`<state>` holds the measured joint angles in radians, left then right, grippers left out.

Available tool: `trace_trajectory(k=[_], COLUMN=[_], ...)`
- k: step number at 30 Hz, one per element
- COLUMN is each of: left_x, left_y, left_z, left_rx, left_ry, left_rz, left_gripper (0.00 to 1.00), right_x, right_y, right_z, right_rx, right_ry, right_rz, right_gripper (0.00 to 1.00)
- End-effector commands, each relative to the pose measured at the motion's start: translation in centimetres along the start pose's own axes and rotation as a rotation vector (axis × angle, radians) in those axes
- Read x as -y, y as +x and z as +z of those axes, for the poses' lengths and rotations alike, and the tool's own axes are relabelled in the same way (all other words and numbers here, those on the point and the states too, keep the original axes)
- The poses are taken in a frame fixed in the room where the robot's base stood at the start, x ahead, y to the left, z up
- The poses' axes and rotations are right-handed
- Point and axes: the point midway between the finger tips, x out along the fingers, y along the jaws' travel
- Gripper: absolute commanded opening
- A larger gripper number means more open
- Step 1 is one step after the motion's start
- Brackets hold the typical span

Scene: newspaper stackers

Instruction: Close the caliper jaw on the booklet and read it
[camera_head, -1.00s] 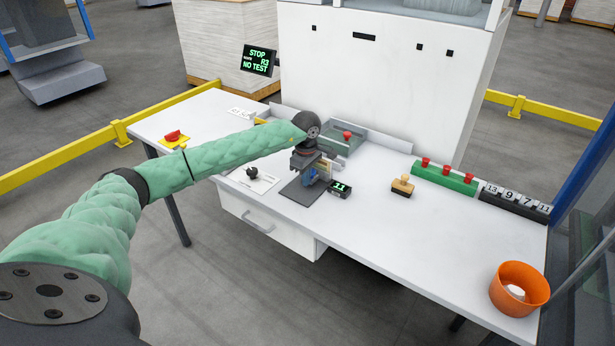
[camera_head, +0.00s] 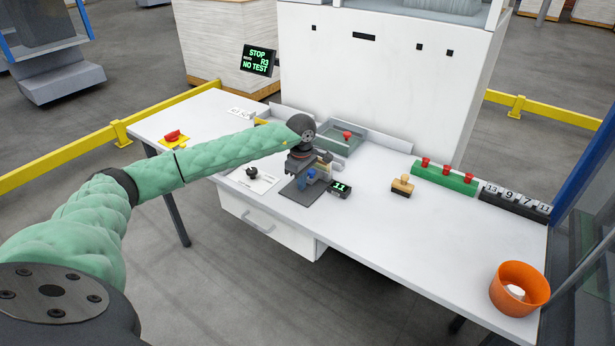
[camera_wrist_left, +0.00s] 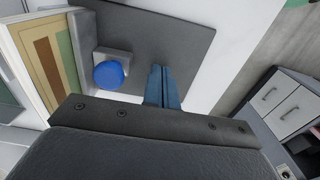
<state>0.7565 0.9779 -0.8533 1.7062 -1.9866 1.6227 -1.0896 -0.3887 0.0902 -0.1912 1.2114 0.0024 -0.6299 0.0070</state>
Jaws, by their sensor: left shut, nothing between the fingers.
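The caliper stand has a dark grey base plate (camera_head: 299,192) on the white table, and its plate fills the top of the left wrist view (camera_wrist_left: 185,35). A round blue knob (camera_head: 311,174) sits on a small grey block; it also shows in the left wrist view (camera_wrist_left: 108,75). A small black readout (camera_head: 339,189) with green digits stands beside the plate. My left gripper is over the plate, its blue fingers (camera_wrist_left: 162,88) together and empty, apart from the knob in the wrist picture. I cannot clearly identify the booklet. My right gripper is out of view.
A grey-green tray with a red button (camera_head: 347,135) stands behind the stand. A stamp (camera_head: 402,185), a green button strip (camera_head: 444,178), number blocks (camera_head: 514,200) and an orange bowl (camera_head: 519,288) are to the right.

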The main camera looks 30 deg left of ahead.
Motion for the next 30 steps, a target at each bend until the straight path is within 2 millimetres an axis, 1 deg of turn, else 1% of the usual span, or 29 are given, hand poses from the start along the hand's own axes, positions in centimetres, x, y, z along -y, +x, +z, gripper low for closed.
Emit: trace_trajectory(k=[4, 11, 30], left_x=[0.6, 0.6, 0.6], left_y=[0.0, -0.4, -4.5], left_z=[0.1, 0.1, 0.0], left_rx=[0.000, 0.000, 0.000], left_ry=[0.002, 0.001, 0.001], left_rz=[-0.001, 0.001, 0.002], left_gripper=[0.00, 0.00, 0.00], right_x=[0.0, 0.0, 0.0], right_y=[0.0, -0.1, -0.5], right_z=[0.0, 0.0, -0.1], right_rx=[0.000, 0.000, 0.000], right_ry=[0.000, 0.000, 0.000], right_rz=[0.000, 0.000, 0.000], right_gripper=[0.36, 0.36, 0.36])
